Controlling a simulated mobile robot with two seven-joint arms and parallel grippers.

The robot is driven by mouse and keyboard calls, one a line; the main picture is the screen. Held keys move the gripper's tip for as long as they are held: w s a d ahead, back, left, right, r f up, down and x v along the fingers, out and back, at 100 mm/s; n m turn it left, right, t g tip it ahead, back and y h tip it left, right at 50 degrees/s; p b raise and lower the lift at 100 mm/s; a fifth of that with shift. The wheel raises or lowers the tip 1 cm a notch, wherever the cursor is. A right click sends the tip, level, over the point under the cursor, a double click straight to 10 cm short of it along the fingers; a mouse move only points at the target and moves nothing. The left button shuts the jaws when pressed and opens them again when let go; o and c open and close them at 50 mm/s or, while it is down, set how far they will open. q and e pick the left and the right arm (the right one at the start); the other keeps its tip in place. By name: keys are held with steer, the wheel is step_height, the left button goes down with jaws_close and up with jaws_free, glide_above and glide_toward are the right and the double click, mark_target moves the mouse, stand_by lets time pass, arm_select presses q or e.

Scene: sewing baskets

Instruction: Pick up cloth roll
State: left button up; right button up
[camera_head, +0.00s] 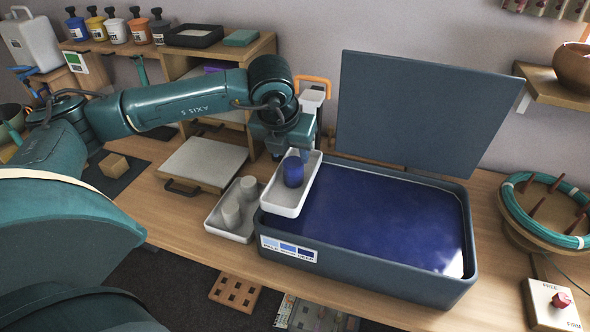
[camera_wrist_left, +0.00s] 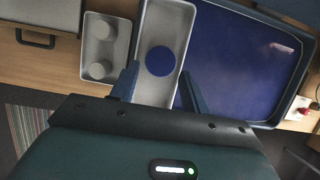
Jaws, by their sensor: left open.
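A blue cloth roll (camera_head: 293,172) stands upright in a narrow white tray (camera_head: 284,208) at the left edge of a dye vat. In the left wrist view the roll shows from above as a blue disc (camera_wrist_left: 160,61). Two pale cloth rolls (camera_head: 231,213) stand in a second white tray (camera_head: 243,235) to its left. My left gripper (camera_head: 289,152) is over the far part of the blue roll's tray, close to that roll. In the left wrist view its fingers (camera_wrist_left: 158,88) are spread apart with nothing between them. My right gripper is not in view.
The vat (camera_head: 366,277) holds dark blue liquid, and its raised lid (camera_head: 424,110) stands behind. A grey flat press or board (camera_head: 203,163) lies left of the trays. A coil of teal hose (camera_head: 547,210) and a button box (camera_head: 551,306) are at the right.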

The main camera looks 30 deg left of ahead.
mark_target(293, 162)
arm_select(q)
steer(key=p+x, duration=0.1)
steer(key=x, duration=0.6)
steer(key=shift+w+f+p, duration=0.1)
steer(key=shift+f+p, duration=0.1)
steer(key=shift+p, duration=0.1)
steer(key=shift+c, duration=0.3)
steer(key=c, duration=0.6)
